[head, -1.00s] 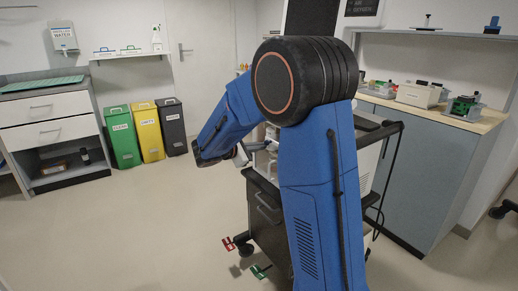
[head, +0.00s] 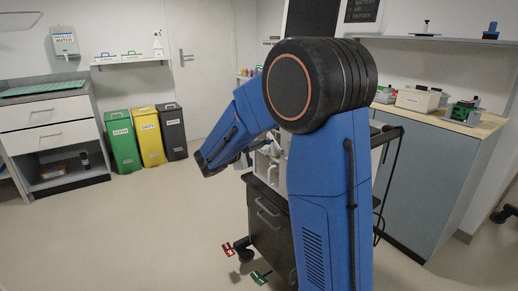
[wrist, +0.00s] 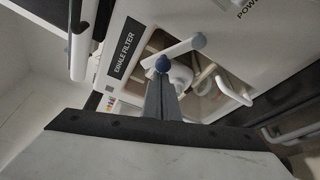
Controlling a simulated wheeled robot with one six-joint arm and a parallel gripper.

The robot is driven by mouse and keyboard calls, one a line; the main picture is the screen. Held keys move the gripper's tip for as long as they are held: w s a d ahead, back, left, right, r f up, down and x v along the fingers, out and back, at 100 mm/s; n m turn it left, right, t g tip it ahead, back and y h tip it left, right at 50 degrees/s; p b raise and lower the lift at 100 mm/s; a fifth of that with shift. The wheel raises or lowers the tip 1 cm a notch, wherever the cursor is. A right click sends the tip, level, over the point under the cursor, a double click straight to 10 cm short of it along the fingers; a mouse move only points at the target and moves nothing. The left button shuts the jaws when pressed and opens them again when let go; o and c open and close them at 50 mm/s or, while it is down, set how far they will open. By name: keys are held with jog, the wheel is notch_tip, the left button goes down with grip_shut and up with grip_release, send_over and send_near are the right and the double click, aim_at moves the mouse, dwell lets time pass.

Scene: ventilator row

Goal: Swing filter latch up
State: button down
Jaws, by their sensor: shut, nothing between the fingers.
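A black "EXHALE FILTER" label (wrist: 125,48) is to the left of the window. My gripper (wrist: 162,74) is shut and empty, with its narrow grey fingers pointing at the window. A rounded blue shape shows at the fingertips, just below the bar; I cannot tell whether they touch. White fittings and tubing (wrist: 205,82) show behind the bar. In the head view my arm hides much of the ventilator (head: 268,165).
A counter (head: 430,150) with trays is to the right. Green, yellow and black bins (head: 150,140) stand at the back left. The floor on the left is clear.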

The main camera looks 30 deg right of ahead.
jog(key=r+m, duration=0.1)
jog(key=m, duration=0.1)
jog(key=s+r+m+t+h, duration=0.1)
jog(key=m, duration=0.1)
jog(key=shift+s+r, duration=0.1)
jog(key=shift+s, duration=0.2)
jog(key=s+m, duration=0.1)
jog(key=m, duration=0.1)
jog(key=r+m+h, duration=0.1)
jog(key=m, duration=0.1)
jog(key=shift+s+d+r, duration=0.15)
jog(key=shift+s, duration=0.25)
jog(key=shift+w, duration=0.1)
jog(key=a, duration=0.9)
jog(key=shift+a+h, duration=0.25)
jog(key=shift+h, duration=0.05)
jog(key=shift+r, duration=0.1)
jog(key=shift+s, duration=0.2)
